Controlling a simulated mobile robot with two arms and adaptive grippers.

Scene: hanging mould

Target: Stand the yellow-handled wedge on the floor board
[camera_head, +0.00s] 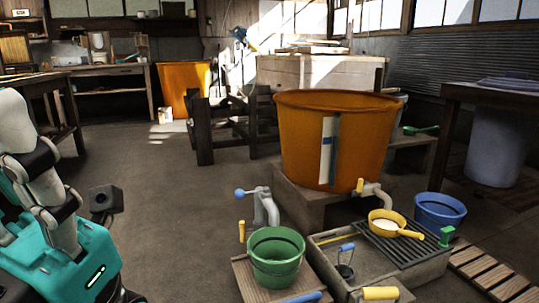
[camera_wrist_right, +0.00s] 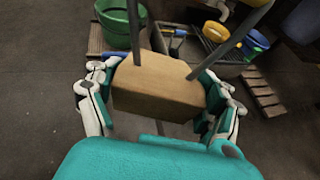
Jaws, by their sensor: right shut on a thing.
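In the right wrist view my right gripper (camera_wrist_right: 157,86) is shut on a tan block (camera_wrist_right: 155,90), with a finger on each side. Two grey rods rise from the block's area; I cannot tell whether they belong to it. I cannot confirm that this is the wedge, as no yellow handle shows on it. In the head view a small yellow handle (camera_head: 242,231) stands upright by the green bucket (camera_head: 275,258), and another yellow handle (camera_head: 380,293) lies at the bottom edge. A wooden board (camera_head: 250,287) lies under the bucket. My left gripper is not visible.
An orange vat (camera_head: 335,135) stands on a low plinth. In front are a yellow ladle (camera_head: 385,226) on a dark rack, a blue bucket (camera_head: 440,211) and a slatted pallet (camera_head: 490,272). The grey floor (camera_head: 175,220) left of the green bucket is mostly clear.

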